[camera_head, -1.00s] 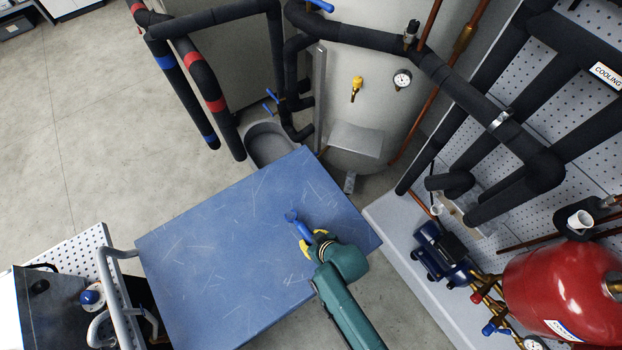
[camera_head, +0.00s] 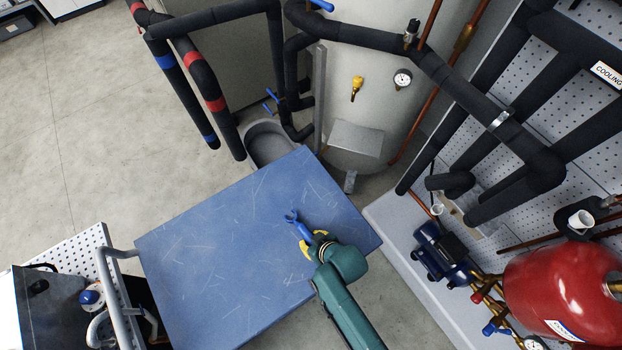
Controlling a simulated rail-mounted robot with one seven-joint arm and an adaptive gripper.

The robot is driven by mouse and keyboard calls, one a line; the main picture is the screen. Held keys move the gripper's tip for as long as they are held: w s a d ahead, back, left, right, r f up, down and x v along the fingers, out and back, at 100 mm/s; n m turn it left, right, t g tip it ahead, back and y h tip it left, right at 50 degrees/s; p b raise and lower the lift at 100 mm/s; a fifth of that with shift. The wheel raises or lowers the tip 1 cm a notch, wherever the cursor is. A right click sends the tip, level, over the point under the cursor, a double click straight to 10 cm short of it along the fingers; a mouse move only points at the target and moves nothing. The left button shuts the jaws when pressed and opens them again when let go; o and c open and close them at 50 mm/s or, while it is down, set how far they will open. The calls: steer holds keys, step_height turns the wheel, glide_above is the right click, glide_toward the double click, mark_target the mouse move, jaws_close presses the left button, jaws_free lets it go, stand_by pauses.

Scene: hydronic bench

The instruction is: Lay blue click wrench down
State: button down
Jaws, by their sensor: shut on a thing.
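The blue click wrench (camera_head: 298,226) is in my gripper (camera_head: 314,243). Its open-jawed head points up and left, over the blue worktop (camera_head: 200,270). My gripper has yellow fingers and is shut on the wrench near its lower end. The fingers and wrist hide the rest of the wrench. I cannot tell whether the wrench touches the worktop or is held just above it.
The scratched worktop is otherwise bare, with free room to the left. A grey cart with a handle (camera_head: 108,270) stands at lower left. A grey tank (camera_head: 365,80) and dark insulated pipes stand behind. A red vessel (camera_head: 560,275) and blue pump (camera_head: 440,250) are at right.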

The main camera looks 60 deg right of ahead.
steer(key=shift+f, duration=0.2)
steer(key=shift+c, duration=2.4)
jaws_free()
steer(key=shift+r, duration=0.1)
steer(key=shift+r+p, duration=1.35)
steer(key=shift+p, duration=0.2)
step_height(320, 180, up, 6)
steer(key=p, duration=0.6)
steer(key=shift+r, duration=0.2)
steer(key=shift+f, duration=0.15)
